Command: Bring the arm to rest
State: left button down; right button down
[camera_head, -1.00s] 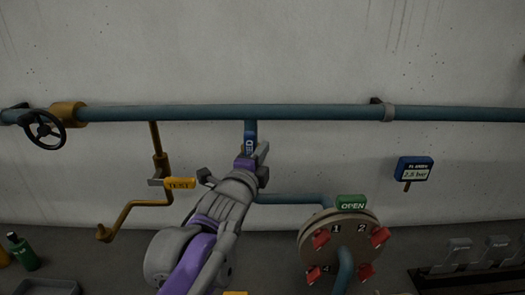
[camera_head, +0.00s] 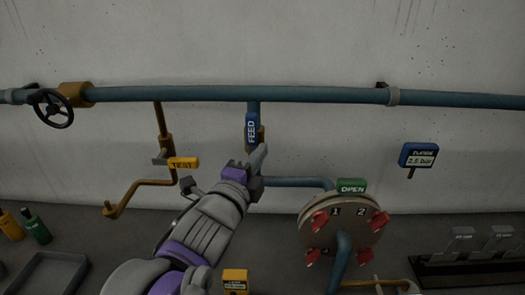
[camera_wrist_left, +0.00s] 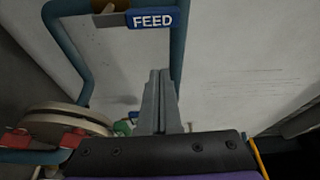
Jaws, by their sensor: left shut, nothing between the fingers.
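My left gripper (camera_head: 257,160) is in the middle of the head view, at the end of my grey and purple arm. Its fingers are shut with nothing between them. It is just below the blue FEED tag (camera_head: 252,130) on the vertical blue pipe, and partly hides that pipe. In the left wrist view the shut fingers (camera_wrist_left: 160,85) point up beside the pipe, below the FEED tag (camera_wrist_left: 152,19). I cannot tell whether they touch the pipe. My right gripper does not show.
A round flange (camera_head: 340,222) with red clamps and a green OPEN tag (camera_head: 351,186) stands to the right. A yellow TEST tag (camera_head: 183,163) and bent brass pipe (camera_head: 140,184) are left. A black handwheel (camera_head: 53,108) is far left. A grey tray (camera_head: 50,272) lies lower left.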

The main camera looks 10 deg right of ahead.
pick_arm(q)
jog(key=s+a+f+n+g+y, duration=0.35)
jog(key=a+f+n+y, duration=0.35)
jog(key=a+f+n, duration=0.75)
jog(key=s+a+f+n+g+y, duration=0.1)
jog(key=s+a+f+n+g, duration=0.2)
jog(key=s+f, duration=0.6)
jog(key=s+a+f+n+g+y, duration=0.1)
jog(key=s+a+f+n+g, duration=0.3)
jog(key=s+f, duration=0.5)
jog(key=a+f+n, duration=0.2)
jog(key=a+f, duration=0.1)
jog(key=shift+a, duration=0.4)
